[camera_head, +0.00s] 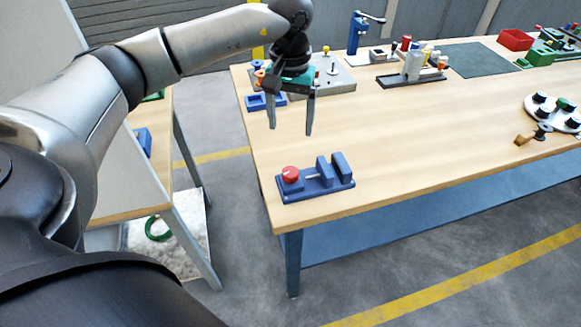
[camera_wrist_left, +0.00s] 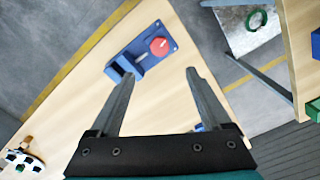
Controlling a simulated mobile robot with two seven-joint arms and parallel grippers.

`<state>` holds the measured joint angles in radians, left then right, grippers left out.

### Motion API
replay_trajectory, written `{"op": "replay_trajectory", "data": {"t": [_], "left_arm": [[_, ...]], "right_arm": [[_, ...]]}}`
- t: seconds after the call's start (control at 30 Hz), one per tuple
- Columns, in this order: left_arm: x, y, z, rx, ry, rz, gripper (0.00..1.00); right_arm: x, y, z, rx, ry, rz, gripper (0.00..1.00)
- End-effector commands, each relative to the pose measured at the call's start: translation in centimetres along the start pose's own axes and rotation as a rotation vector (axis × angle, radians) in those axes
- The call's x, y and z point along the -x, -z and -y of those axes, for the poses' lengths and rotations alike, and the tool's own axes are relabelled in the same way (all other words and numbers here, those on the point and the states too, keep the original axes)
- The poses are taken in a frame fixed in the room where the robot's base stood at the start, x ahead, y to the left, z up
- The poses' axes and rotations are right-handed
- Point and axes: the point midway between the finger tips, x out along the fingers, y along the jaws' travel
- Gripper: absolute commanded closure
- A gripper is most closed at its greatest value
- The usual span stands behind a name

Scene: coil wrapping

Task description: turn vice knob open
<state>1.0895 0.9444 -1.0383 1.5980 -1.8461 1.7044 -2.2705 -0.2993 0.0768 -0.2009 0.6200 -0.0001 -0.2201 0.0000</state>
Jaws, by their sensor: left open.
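A blue vice (camera_head: 318,186) stands on the wooden table near its front left corner. It has a round red knob (camera_head: 290,173) on its left end and two upright jaws (camera_head: 331,167) with a gap between them. In the left wrist view the vice (camera_wrist_left: 128,55) and the red knob (camera_wrist_left: 159,46) lie beyond my fingertips. My left gripper (camera_head: 290,130) is open and empty, above the table and behind the vice in the head view, apart from the knob. It also shows in the left wrist view (camera_wrist_left: 160,76). My right gripper is not in view.
The wooden table (camera_head: 400,135) is clear around the vice. Blue trays, a grey plate (camera_head: 335,78), a blue press (camera_head: 358,35) and a grey fixture (camera_head: 410,78) stand along the back. A white round holder (camera_head: 553,112) with black-topped parts is at the right.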

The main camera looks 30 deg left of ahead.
Motion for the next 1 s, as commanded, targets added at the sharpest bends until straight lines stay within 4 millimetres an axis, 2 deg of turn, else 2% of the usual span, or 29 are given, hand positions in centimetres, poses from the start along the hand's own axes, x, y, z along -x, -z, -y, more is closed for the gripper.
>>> {"op": "replay_trajectory", "data": {"t": [0.17,0.5,0.7,0.83,1.0], "left_arm": [[-2.4,-0.1,0.1,-0.001,0.005,0.007,0.18],[-9.7,-0.2,0.0,0.000,0.002,0.007,0.18],[-13.2,-0.2,0.0,0.000,0.001,0.005,0.18],[-14.4,-0.1,0.0,0.001,0.000,0.004,0.18],[-15.0,-0.1,-0.1,0.000,0.000,0.002,0.18]], "right_arm": [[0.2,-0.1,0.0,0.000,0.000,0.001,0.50],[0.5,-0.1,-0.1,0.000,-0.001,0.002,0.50],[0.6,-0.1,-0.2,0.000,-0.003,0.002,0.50],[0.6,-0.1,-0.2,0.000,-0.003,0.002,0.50],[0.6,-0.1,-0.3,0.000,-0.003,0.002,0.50]]}}
